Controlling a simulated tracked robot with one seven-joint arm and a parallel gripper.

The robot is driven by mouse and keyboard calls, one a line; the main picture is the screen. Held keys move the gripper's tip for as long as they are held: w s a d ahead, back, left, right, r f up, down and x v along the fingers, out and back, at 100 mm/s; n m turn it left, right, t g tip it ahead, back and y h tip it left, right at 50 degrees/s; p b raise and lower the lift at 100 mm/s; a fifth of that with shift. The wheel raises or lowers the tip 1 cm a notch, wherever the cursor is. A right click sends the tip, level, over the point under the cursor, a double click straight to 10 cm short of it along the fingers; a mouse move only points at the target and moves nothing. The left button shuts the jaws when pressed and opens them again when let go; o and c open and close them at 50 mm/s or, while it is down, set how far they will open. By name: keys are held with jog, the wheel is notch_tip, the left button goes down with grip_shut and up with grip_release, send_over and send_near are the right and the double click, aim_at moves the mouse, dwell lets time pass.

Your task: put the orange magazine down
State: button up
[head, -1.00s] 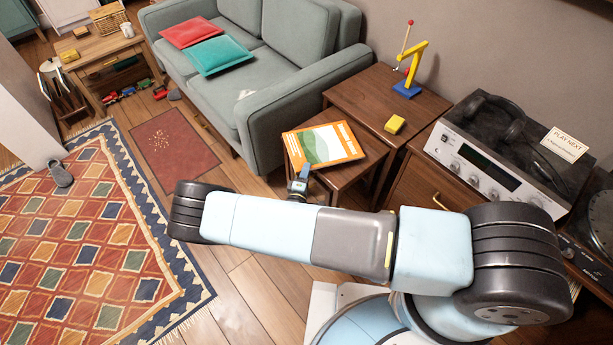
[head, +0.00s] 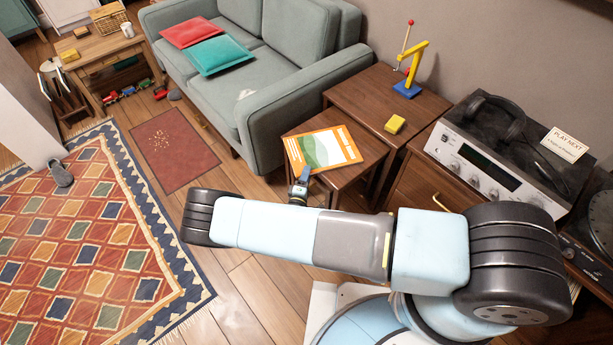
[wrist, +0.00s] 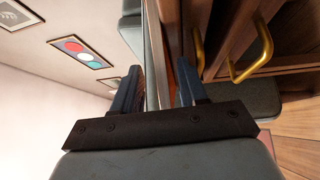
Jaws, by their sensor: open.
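The orange magazine (head: 345,143), with a green and white cover picture, lies cover up on the small wooden side table (head: 372,160) in front of the sofa's arm. Its left side reaches about the table's left edge. My gripper (head: 301,178) is at the magazine's near left corner in the head view. The wrist view shows my gripper (wrist: 158,75) with its two fingers apart. Whether the magazine's edge is still between the fingers is hard to tell there.
A taller wooden table (head: 375,100) behind holds a yellow block (head: 395,124) and a yellow, red and blue toy (head: 410,75). The grey sofa (head: 250,95) is at left. A stereo (head: 485,160) stands at right. The wrist view shows a brass handle (wrist: 255,65).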

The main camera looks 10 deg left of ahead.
jog(key=shift+s, duration=0.1)
jog(key=s+a, duration=0.1)
jog(key=s, duration=1.1)
jog(key=w+d+r+m+g+h, duration=0.2)
jog(key=w+r+m+g+h, duration=0.25)
jog(key=r, duration=0.65)
jog(key=w+d+r+m+g+h, duration=0.2)
jog(key=w+r+m+g+h, duration=0.25)
jog(key=r, duration=0.55)
jog(key=w+d+r+m+g, duration=0.1)
jog(key=d+r+m+g, duration=0.2)
jog(key=r, duration=0.4)
jog(key=d+r+g+y, duration=0.1)
jog(key=d+r+g, duration=0.1)
jog(key=d+r, duration=0.5)
jog(key=w+d+r+m+g, duration=0.1)
jog(key=d+r+m+g, duration=0.15)
jog(key=r, duration=0.55)
jog(key=s+d+r+m+g+y, duration=0.1)
jog(key=s+d+r+y, duration=0.25)
jog(key=d+r, duration=0.45)
jog(key=s+d+r+m+y, duration=0.1)
jog(key=s+d+r+y, duration=0.2)
jog(key=s+d+r, duration=0.5)
jog(key=s+d+r+t+y, duration=0.3)
jog(key=s+r+t, duration=0.1)
jog(key=s+r, duration=0.6)
jog(key=shift+s+d+r, duration=0.15)
jog(key=shift+d+r, duration=0.05)
jog(key=shift+r, duration=0.15)
